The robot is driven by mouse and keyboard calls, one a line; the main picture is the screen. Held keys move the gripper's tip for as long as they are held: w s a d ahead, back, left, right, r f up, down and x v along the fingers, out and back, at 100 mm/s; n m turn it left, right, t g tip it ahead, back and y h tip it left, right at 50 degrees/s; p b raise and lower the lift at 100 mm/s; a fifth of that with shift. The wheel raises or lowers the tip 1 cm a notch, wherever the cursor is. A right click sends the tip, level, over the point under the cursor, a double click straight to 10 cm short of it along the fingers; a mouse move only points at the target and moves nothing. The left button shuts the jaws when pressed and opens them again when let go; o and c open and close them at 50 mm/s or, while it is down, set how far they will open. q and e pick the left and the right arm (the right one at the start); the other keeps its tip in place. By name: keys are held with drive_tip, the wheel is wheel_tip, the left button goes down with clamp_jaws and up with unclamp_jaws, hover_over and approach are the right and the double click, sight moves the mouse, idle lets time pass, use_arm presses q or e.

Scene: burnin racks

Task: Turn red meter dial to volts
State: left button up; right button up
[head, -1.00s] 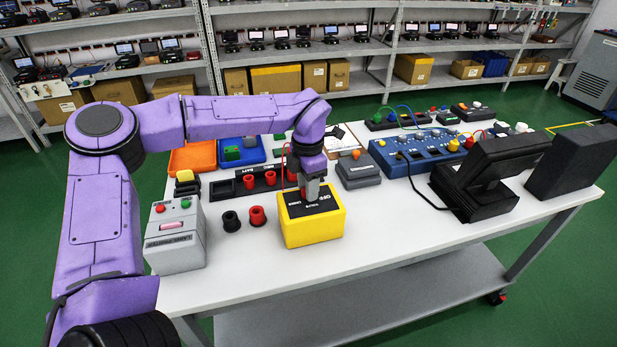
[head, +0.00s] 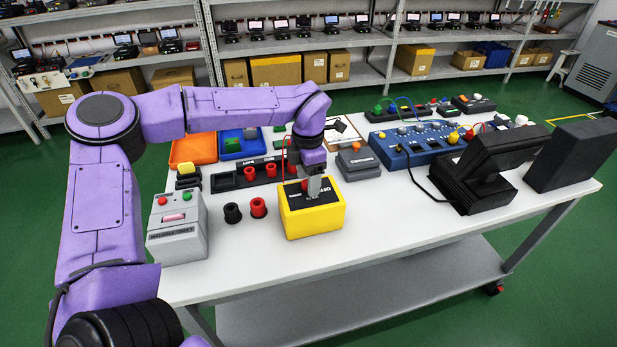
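A yellow meter (head: 312,220) with a black top face and white lettering stands on the white table near its front edge. A small part of the red dial (head: 304,185) shows on the top face, beside my gripper's fingers. My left gripper (head: 313,188) comes down from above onto the meter's face, at the dial. Its grey fingers cover most of the dial, and I cannot tell whether they are closed on it or only beside it. My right gripper is not in view.
A red cup (head: 258,208) and a black cup (head: 232,213) stand left of the meter. A grey label printer (head: 177,228) is at the left. A grey box (head: 358,163), a blue panel (head: 418,143) and a black monitor (head: 490,170) stand right. The front right tabletop is clear.

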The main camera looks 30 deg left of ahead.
use_arm(q)
wheel_tip(320, 180, up, 11)
drive_tip(key=shift+f+b, duration=0.2)
drive_tip(key=shift+b, duration=0.15)
idle(0.4)
